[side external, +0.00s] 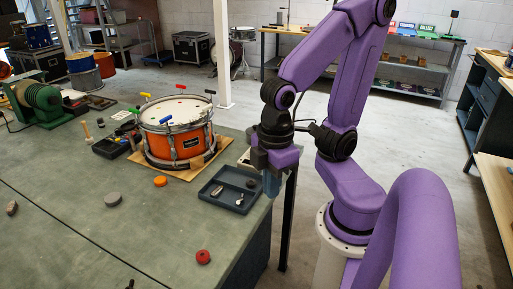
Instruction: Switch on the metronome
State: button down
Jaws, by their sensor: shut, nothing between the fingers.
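My gripper (271,186) points down at the right edge of the green-topped bench (60,215), just right of a dark shallow tray (228,196). Its fingers look closed, with nothing seen between them. I cannot pick out the metronome for certain. A small pale flat thing (243,159) lies at the bench edge behind the gripper and is partly hidden by it. A black box-like holder (110,147) sits left of the drum; its details are too small to tell.
An orange snare drum (178,135) with coloured-handled keys stands on a wooden board (180,173). Small pieces lie in the tray. A red puck (203,257), an orange puck (160,181) and a grey puck (113,199) lie loose. A green machine (38,100) stands far left. The front middle is mostly clear.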

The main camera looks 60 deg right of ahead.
jog(key=w+d+m, duration=0.7)
jog(key=w+m, duration=0.1)
jog(key=w, duration=0.2)
jog(key=w+d+m, duration=0.6)
jog(key=w+m, duration=0.2)
jog(key=w, duration=0.3)
jog(key=d+f+m+t, duration=0.1)
jog(key=d+m, duration=1.2)
jog(key=d, duration=1.3)
jog(key=shift+s+d+f+m, duration=0.15)
jog(key=shift+s+f+m, duration=0.2)
jog(key=shift+f, duration=0.25)
jog(key=shift+f, duration=0.1)
jog(key=f, duration=0.4)
jog(key=w+f, duration=0.1)
jog(key=f, duration=0.8)
jog(key=shift+w+f, duration=0.3)
jog(key=shift+f, duration=0.05)
jog(key=shift+w+f, duration=0.1)
